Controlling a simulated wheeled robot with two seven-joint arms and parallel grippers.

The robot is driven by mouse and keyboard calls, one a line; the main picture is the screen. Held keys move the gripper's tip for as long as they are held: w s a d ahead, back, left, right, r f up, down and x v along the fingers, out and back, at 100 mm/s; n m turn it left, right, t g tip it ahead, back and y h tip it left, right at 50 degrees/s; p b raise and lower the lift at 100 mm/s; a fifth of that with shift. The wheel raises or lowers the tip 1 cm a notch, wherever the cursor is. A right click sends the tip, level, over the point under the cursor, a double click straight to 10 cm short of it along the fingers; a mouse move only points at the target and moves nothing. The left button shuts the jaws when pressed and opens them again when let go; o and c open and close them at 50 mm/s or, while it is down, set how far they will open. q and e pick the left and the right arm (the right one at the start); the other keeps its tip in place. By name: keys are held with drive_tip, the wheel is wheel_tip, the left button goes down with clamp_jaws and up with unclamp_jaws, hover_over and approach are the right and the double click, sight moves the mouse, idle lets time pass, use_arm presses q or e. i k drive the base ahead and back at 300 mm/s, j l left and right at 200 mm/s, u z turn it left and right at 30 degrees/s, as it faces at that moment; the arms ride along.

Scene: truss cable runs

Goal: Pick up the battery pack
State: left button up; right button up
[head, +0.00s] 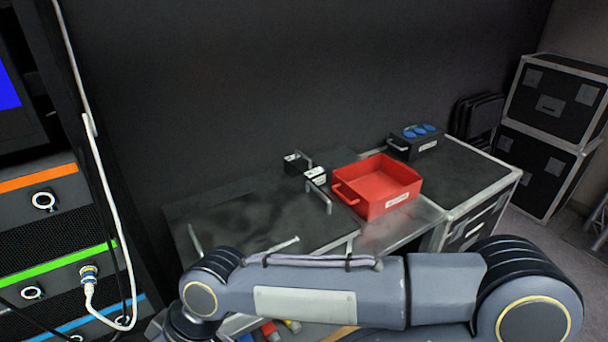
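I cannot tell for certain which thing is the battery pack. A black box with blue round sockets on top and a pale label (415,141) stands on the right-hand case top, behind the red bin. A small dark item with a metal handle and white labels (297,164) lies left of the red bin, near the wall. Neither gripper is in view. A grey arm of mine crosses the bottom of the head view from the right, hiding the front of the worktop, and its far end drops out at the lower left.
A red open bin (405,201) with a white label stands on the worktop (250,215). Black cases (545,98) are stacked at the right. A rack with coloured stripes (50,223) and a white cable (93,140) stands at the left. The left worktop is mostly clear.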

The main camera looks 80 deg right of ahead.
sight(298, 165)
drive_tip(key=z, duration=0.4)
drive_tip(key=l+z, duration=0.1)
drive_tip(key=z, duration=0.75)
drive_tip(key=l+z, duration=0.15)
drive_tip(key=z, duration=0.7)
drive_tip(key=l+z, duration=0.15)
drive_tip(key=z, duration=0.25)
drive_tip(key=k+l+u, duration=0.3)
drive_tip(key=k+u, duration=0.15)
drive_tip(key=u, duration=3.05)
drive_tip(key=z, duration=3.25)
